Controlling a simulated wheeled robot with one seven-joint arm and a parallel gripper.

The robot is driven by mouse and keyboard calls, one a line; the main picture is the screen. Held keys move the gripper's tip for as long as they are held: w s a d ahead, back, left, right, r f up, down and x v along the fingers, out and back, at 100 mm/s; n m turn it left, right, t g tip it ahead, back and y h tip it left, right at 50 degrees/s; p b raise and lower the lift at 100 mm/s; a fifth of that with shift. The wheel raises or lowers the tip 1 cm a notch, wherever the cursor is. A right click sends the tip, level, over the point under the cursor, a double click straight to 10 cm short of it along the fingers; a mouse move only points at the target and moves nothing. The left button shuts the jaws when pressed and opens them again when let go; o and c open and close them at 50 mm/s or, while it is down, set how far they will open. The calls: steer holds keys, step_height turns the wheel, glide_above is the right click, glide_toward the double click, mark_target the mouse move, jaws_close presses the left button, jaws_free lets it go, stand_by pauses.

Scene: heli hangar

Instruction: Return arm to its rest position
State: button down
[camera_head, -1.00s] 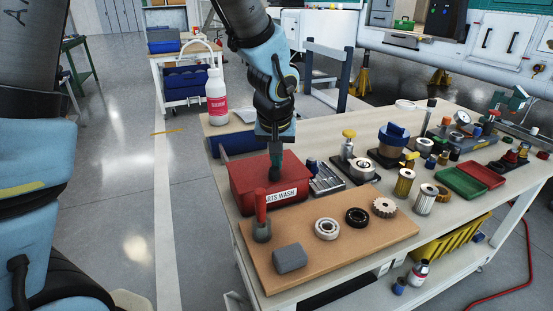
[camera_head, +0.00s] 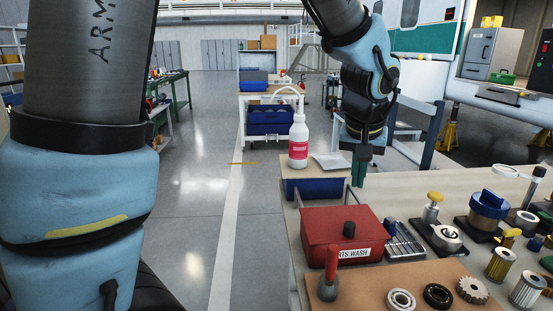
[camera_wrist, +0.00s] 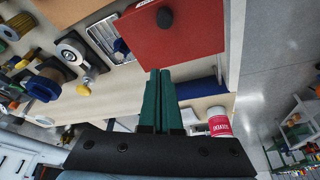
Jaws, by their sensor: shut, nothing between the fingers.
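My gripper (camera_head: 361,172) is shut and empty. In the head view it hangs pointing down above the back of the workbench (camera_head: 420,190), behind the red parts-wash box (camera_head: 318,222). In the wrist view the green fingers of my gripper (camera_wrist: 158,75) lie side by side. The red box with its dark knob (camera_wrist: 164,17) is ahead of the fingertips, apart from them. The box's lid is on, and the knob (camera_head: 349,229) also shows in the head view.
The floor at left (camera_head: 195,200) is clear.

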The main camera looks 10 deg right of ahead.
steer(key=w+a+n+y+p, duration=0.1)
steer(key=w+a+n+p, duration=0.15)
steer(key=a, duration=0.75)
steer(key=w+a+n+y+p, duration=0.1)
steer(key=w+a, duration=0.3)
steer(key=a, duration=0.6)
steer(key=s+a+f+n+g+p, duration=0.1)
steer(key=s+a+n+p, duration=0.1)
steer(key=a, duration=1.2)
steer(key=shift+s+a+f+g, duration=0.3)
steer(key=shift+s+a+f, duration=0.1)
steer(key=shift+s, duration=0.3)
